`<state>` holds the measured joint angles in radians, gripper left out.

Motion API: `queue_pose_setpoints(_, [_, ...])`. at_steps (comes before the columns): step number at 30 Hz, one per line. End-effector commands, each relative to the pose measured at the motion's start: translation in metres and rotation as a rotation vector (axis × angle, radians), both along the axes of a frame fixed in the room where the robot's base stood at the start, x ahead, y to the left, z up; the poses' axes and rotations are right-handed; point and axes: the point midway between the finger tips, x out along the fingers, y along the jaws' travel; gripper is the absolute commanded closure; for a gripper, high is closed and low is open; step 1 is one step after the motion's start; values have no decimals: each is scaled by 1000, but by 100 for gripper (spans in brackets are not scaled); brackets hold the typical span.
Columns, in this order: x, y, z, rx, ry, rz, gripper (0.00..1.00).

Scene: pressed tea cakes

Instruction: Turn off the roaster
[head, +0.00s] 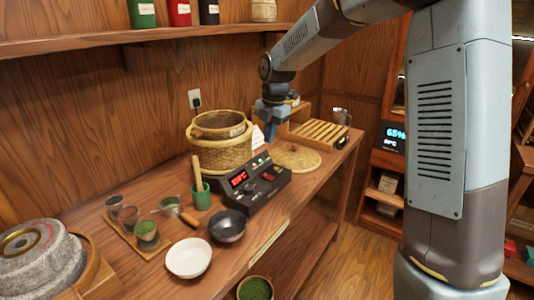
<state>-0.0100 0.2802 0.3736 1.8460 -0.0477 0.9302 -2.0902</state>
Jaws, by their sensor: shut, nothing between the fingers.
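The roaster's black control box (262,192) stands on the wooden counter. Its sloped front has a lit red display, a small green light and a red switch. The digits are too small to read surely. A round woven basket (218,158) stands right behind the box. My gripper (270,136) hangs from the arm, pointing down, above and behind the box's far end. It looks apart from the box. Its fingers are shut and empty.
A green cup with a wooden stick (201,199), a black bowl (228,226) and a white bowl (188,257) stand near the box on the left. A flat woven mat (296,160) and a slatted wooden tray (319,134) lie beyond it.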

Motion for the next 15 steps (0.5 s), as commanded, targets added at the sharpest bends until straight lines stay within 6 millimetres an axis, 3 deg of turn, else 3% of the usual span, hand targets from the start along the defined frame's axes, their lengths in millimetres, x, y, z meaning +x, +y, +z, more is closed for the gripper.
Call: queue_pose_setpoints(15, [5, 8, -85, 0, 4, -1, 100])
